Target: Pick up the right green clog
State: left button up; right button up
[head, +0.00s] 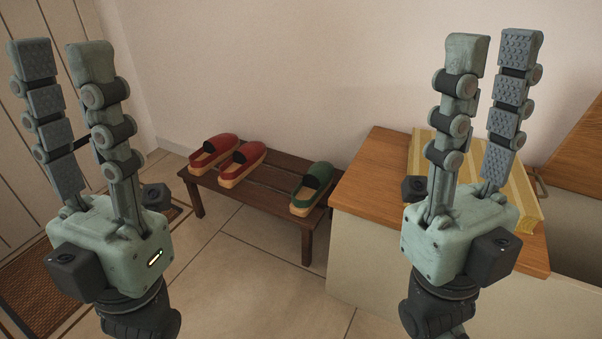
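One green clog (313,188) with a tan sole sits at the right end of a low dark wooden bench (258,195). I see only one green clog. My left gripper (62,62) is raised at the left of the head view, open and empty, well apart from the bench. My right gripper (491,62) is raised at the right, in front of the cabinet, open and empty, apart from the clog.
Two red clogs (212,153) (242,164) sit on the bench's left part. A wooden-topped cabinet (372,165) stands close to the bench's right end, with a yellow slatted item (424,150) on it. A brown mat (40,265) lies at left. The tiled floor in front is clear.

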aim_at(319, 176)
jog(key=i+j, duration=0.25)
jog(key=i+j+z, duration=0.15)
jog(key=j, duration=0.25)
jog(key=i+j, duration=0.3)
jog(key=j+z, duration=0.15)
jog(key=z, duration=1.2)
jog(key=i+j, duration=0.05)
